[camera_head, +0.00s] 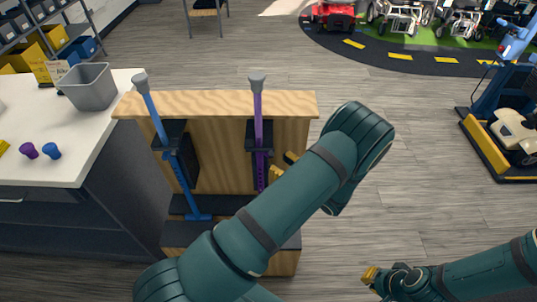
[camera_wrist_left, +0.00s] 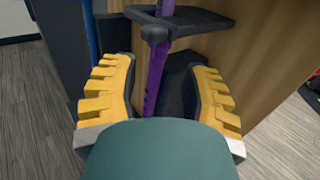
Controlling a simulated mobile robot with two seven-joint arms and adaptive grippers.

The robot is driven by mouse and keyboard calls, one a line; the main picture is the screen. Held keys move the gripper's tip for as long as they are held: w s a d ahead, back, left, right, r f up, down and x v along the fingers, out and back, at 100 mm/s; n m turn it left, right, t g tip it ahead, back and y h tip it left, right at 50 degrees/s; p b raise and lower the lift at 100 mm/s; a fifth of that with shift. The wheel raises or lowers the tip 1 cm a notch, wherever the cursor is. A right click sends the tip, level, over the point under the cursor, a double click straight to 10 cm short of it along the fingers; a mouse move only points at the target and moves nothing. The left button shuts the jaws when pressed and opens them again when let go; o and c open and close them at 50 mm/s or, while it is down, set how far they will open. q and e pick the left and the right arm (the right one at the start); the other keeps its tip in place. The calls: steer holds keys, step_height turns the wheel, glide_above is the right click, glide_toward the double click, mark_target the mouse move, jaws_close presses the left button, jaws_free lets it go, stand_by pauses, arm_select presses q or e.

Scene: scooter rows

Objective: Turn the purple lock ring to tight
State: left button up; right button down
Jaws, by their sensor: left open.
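A purple pole (camera_head: 258,118) with a grey top stands upright in a dark bracket (camera_head: 259,137) on the wooden stand. It also shows in the left wrist view (camera_wrist_left: 154,75). A dark knob-like part (camera_wrist_left: 154,33) sits on the pole near the bracket; I cannot make out a separate purple ring or its setting. My left gripper (camera_head: 282,168) is beside the pole's lower part; its yellow fingers are spread on either side of the pole in the wrist view (camera_wrist_left: 160,72). My right gripper (camera_head: 371,275) is at the lower right, away from the stand, its jaws unclear.
A tilted blue pole (camera_head: 153,108) stands left on the same wooden stand (camera_head: 215,103). A white-topped counter (camera_head: 105,120) at left holds a grey bin (camera_head: 90,88), a purple knob (camera_head: 28,150) and a blue knob (camera_head: 51,151).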

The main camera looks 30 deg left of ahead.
arm_select(q)
steer(key=shift+w+a, duration=0.15)
steer(key=shift+a, duration=0.75)
steer(key=shift+w+a, duration=0.2)
steer(key=shift+a, duration=0.7)
steer(key=shift+w+a, duration=0.15)
steer(key=shift+a, duration=0.75)
jaws_close()
